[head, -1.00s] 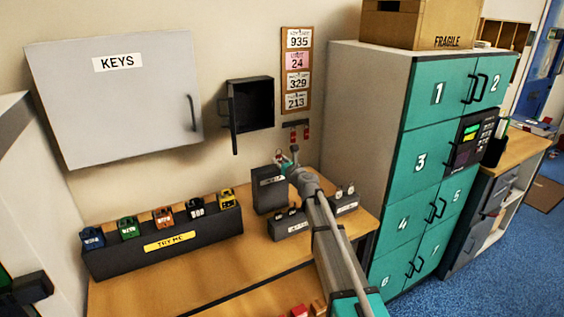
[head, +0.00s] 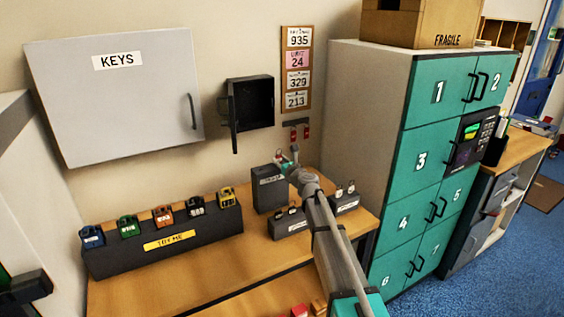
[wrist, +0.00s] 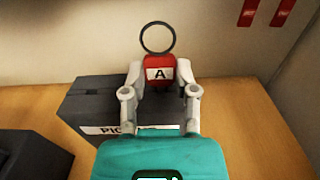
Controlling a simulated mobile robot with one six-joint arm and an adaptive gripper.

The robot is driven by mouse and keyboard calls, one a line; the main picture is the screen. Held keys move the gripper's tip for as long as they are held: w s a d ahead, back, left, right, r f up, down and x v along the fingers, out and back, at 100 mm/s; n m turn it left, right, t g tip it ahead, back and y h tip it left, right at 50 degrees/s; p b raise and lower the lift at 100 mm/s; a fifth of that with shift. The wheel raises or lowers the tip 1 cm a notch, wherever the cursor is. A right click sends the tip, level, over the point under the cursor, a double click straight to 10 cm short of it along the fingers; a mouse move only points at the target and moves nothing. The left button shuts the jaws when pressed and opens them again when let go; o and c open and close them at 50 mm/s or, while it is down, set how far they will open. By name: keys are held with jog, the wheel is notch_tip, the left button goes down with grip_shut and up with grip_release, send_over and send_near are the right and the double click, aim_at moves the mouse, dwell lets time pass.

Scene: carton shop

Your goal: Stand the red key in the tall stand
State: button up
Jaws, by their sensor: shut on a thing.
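The red key (wrist: 160,68) has a red head marked A and a dark ring on top. It is upright between the fingers of my gripper (wrist: 160,82), which is shut on it. The tall stand (head: 267,195) is a dark grey block on the wooden bench. In the wrist view a dark block with a white label (wrist: 92,112), seemingly this stand, lies below and behind the key. In the head view my gripper (head: 285,162) is at the stand's upper right edge. The key's lower end is hidden, so I cannot tell whether it touches the stand.
Two low dark stands (head: 289,224) (head: 344,202) with small keys are close by on the bench. A long dark rack (head: 165,250) holds several coloured padlocks at left. Red tags (head: 306,132) hang on the wall. Teal lockers (head: 425,160) stand at right.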

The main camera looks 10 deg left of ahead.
jog(key=shift+f+b, duration=0.3)
dwell(0.4)
jog(key=o, duration=0.9)
jog(key=shift+o, duration=0.2)
jog(key=shift+s, duration=0.1)
jog(key=v, duration=0.8)
dwell(0.5)
dwell(0.4)
